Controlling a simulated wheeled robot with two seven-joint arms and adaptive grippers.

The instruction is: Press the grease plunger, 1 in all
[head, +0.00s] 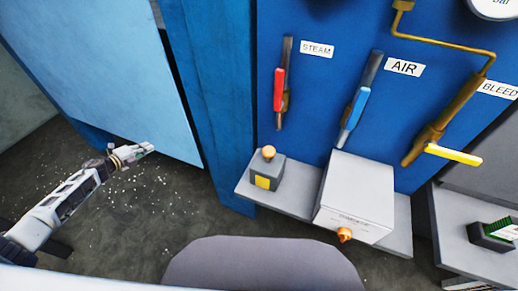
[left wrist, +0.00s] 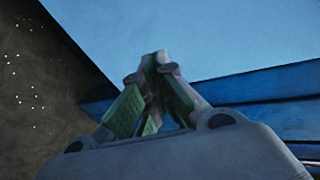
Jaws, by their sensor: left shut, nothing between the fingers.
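The grease plunger is most likely the small grey box with an orange round knob (head: 268,153) and a yellow label, on the left end of the grey shelf in the head view. My left gripper (head: 150,147) is to its left, well apart from it, over the speckled floor in front of the light blue panel. In the left wrist view its fingers (left wrist: 158,62) are closed together with nothing between them. The plunger is not in the left wrist view. My right gripper is in neither view.
The grey shelf (head: 287,201) also carries a white box (head: 355,190) with an orange knob at its front. Above are the red steam (head: 279,90), blue air (head: 354,108) and yellow bleed (head: 453,154) handles. A blue post (head: 214,100) stands between my left gripper and the shelf.

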